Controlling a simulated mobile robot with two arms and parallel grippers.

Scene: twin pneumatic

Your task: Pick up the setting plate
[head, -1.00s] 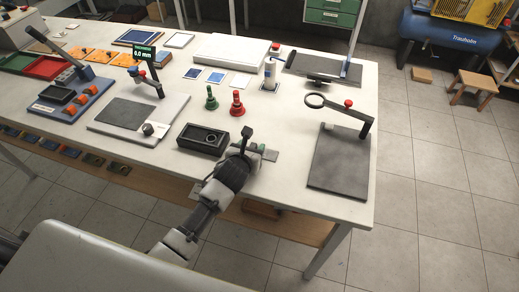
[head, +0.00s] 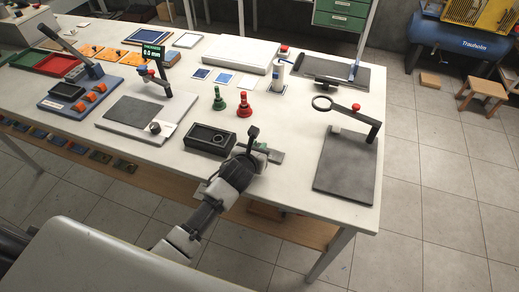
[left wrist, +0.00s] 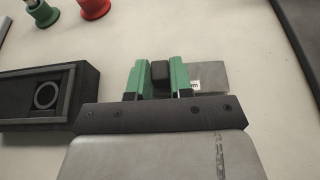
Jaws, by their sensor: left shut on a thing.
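The setting plate (head: 277,157) is a small flat grey plate near the table's front edge, beside the black box with a ring. In the left wrist view the plate (left wrist: 211,76) carries a partly hidden white label ending in "m". My left gripper (head: 257,149) is over the plate, with its green fingers (left wrist: 160,78) shut on a black block that stands at the plate. The gripper hides part of the plate. I cannot tell whether the plate touches the table. My right gripper is not in view.
The black box (head: 208,140) is close on the left. A green stamp-like piece (head: 218,100) and a red one (head: 244,104) stand behind. A dark board with a ring arm (head: 345,170) lies to the right. A white gauge stand (head: 120,128) is farther left.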

